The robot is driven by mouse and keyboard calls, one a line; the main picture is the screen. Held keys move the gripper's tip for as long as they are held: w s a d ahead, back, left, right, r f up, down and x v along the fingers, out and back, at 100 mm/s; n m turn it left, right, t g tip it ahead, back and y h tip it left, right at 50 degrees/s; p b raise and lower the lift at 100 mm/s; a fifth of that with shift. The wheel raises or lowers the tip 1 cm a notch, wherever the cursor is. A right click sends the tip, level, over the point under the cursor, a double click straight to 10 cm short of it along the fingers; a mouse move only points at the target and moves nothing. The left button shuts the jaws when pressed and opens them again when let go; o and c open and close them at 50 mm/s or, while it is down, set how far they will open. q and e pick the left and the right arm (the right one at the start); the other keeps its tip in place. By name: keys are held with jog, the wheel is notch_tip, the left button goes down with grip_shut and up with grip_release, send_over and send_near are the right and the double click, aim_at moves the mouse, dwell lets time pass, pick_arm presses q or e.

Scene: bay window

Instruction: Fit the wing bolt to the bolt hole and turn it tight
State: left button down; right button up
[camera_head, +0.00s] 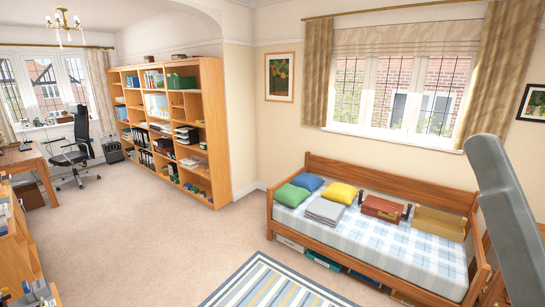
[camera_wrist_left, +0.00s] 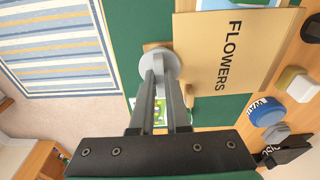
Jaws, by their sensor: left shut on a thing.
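In the left wrist view my left gripper (camera_wrist_left: 159,75) is shut, its two long grey fingers close together. At their tips is a pale grey round piece (camera_wrist_left: 158,56), which I take to be the wing bolt. Its wings and shank are hidden by the fingers and the viewing angle. A bit of brown wood (camera_wrist_left: 152,46) shows just behind the grey piece. I cannot make out the bolt hole in either view. I cannot tell whether the grey piece touches the wood. My right gripper is not in view.
A tan box file marked FLOWERS (camera_wrist_left: 222,50) lies beside the fingers on a green mat (camera_wrist_left: 120,35). A blue round container (camera_wrist_left: 267,112) and other small items are to the right. A striped rug (camera_wrist_left: 58,55) covers the floor. In the head view a daybed (camera_head: 375,240) stands right.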

pick_arm(q)
jog(key=shift+f, duration=0.25)
dwell(0.5)
jog(key=shift+s, duration=0.1)
jog(key=m, duration=0.6)
jog(key=shift+h, duration=0.3)
jog(key=shift+f, duration=0.15)
jog(key=m, duration=0.6)
jog(key=shift+t+h+b, duration=0.3)
jog(key=shift+b, duration=0.1)
jog(key=shift+s+f, duration=0.1)
jog(key=shift+f, duration=0.15)
dwell(0.4)
